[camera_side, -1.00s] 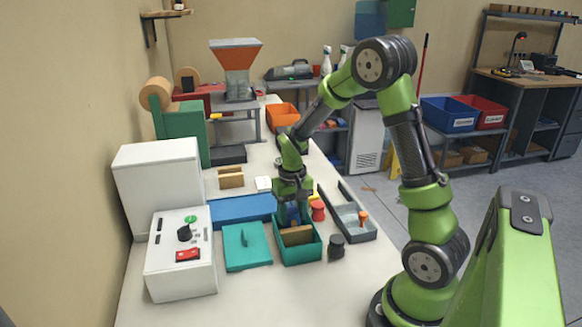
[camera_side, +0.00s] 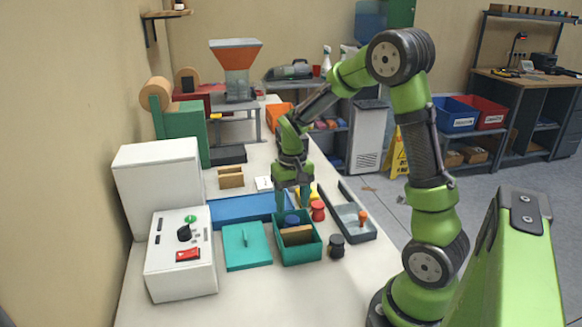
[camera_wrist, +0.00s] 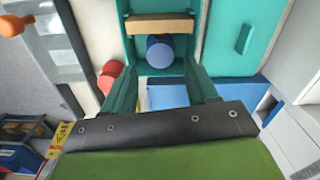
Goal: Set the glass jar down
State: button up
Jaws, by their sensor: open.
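A jar with a round blue lid (camera_side: 292,220) stands in the teal box (camera_side: 301,256), on the far side of a brown divider (camera_side: 297,236). In the wrist view the blue lid (camera_wrist: 160,53) shows beside the divider (camera_wrist: 160,26), inside the box walls; the jar's body is hidden. My gripper (camera_side: 293,206) is above the far end of the box, over the blue lid. In the wrist view its two fingers (camera_wrist: 163,70) are spread apart with nothing between them, clear of the lid.
A red-lidded jar (camera_side: 318,211) and a black-lidded jar (camera_side: 337,246) stand right of the box. A grey tray (camera_side: 362,235) lies further right. A teal lid panel (camera_side: 246,248) lies to the left, and a blue mat (camera_side: 240,209) behind.

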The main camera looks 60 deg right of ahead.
aim_at(292, 219)
notch_tip(292, 219, up, 8)
jog(key=s+a+r+n+t+y, duration=0.1)
jog(key=s+a+r+t, duration=0.2)
jog(key=s+a, duration=0.2)
jog(key=s+a+r+n+t+y, duration=0.1)
jog(key=s+a+r+t, duration=0.3)
jog(key=a, duration=0.7)
jog(key=shift+s+a+r+n, duration=0.3)
jog(key=shift+s+n, duration=0.3)
jog(key=shift+s, duration=0.35)
